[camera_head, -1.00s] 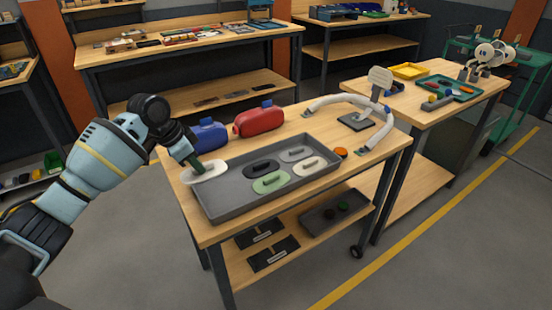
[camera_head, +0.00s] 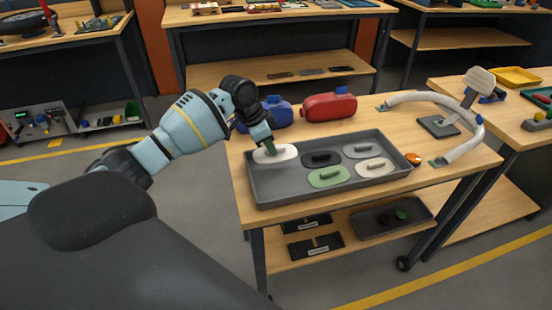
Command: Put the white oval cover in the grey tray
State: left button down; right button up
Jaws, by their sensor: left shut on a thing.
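The white oval cover (camera_head: 285,154) is at the back left corner of the grey tray (camera_head: 258,189), over the tray's inside. My left gripper (camera_head: 271,148) is shut on the cover from above. I cannot tell whether the cover touches the tray floor. In the tray also lie a black oval cover (camera_head: 322,159), a grey one (camera_head: 363,150), a green one (camera_head: 330,177) and a cream one (camera_head: 376,168). My right gripper is not in view.
A blue case (camera_head: 277,114) and a red case (camera_head: 329,107) stand behind the tray. An orange round piece (camera_head: 414,159) and a white curved tube frame (camera_head: 467,147) are to its right. A lower shelf (camera_head: 347,241) holds dark trays.

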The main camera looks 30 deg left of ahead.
aim_at(268, 154)
pick_arm(q)
jog(key=shift+f, duration=2.45)
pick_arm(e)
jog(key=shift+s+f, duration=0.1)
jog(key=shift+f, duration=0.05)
pick_arm(q)
jog(key=shift+f, duration=0.15)
jog(key=shift+f, duration=0.15)
jog(key=c, duration=1.5)
grip_release()
